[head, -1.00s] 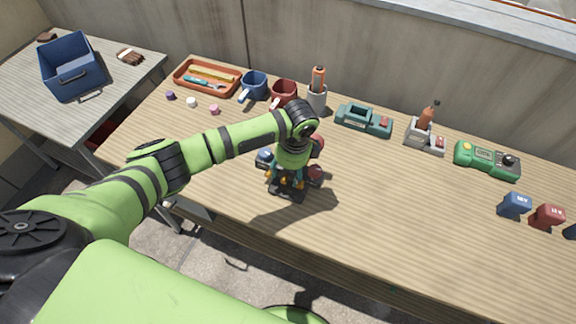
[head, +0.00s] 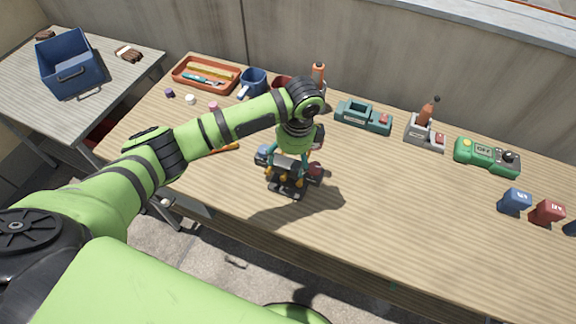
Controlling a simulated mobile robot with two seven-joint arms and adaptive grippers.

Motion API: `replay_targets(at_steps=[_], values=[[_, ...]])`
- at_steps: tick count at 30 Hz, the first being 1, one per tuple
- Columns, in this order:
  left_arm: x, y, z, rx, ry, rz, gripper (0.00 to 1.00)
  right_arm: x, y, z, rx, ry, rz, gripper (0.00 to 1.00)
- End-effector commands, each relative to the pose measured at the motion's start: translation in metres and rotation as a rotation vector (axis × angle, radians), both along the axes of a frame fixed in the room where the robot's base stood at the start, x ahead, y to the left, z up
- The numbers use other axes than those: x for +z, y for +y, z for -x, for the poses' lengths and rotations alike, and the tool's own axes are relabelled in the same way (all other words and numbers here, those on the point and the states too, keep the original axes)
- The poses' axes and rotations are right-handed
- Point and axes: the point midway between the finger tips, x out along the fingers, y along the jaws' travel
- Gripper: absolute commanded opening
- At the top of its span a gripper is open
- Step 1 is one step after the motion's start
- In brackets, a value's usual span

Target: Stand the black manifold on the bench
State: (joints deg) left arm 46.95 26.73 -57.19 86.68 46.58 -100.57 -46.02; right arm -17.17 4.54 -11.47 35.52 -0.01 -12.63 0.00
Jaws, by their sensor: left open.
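The black manifold (head: 289,187) stands on the wooden bench (head: 400,215), near its front edge, with its dark base on the boards. It has a blue part at its left, a red part at its right and orange-yellow fittings low down. My left gripper (head: 288,172) comes down from above, its teal fingers spread to either side of the manifold's upper part. It is open. The wrist and fingers hide some of the manifold's top and back, and I cannot tell whether a finger touches it. My right gripper is not in view.
Along the back stand an orange tray (head: 207,76), blue mug (head: 254,82), teal device (head: 363,117), grey holder (head: 425,134) and green meter (head: 486,156). Blue (head: 514,202) and red (head: 546,213) blocks sit at right. The bench right of the manifold is clear.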

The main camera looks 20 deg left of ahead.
Motion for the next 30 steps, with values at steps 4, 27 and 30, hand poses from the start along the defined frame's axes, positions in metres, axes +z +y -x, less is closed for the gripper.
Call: replay_targets(at_steps=[4,27,30], values=[[0.032,-0.004,-0.001,-0.001,-0.005,0.001,0.79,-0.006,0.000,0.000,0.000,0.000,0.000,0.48],[0.070,-0.009,0.001,0.000,0.001,-0.001,0.79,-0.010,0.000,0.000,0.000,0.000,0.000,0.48],[0.070,-0.008,0.001,0.000,0.001,-0.001,0.79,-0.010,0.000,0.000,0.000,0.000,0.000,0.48]])
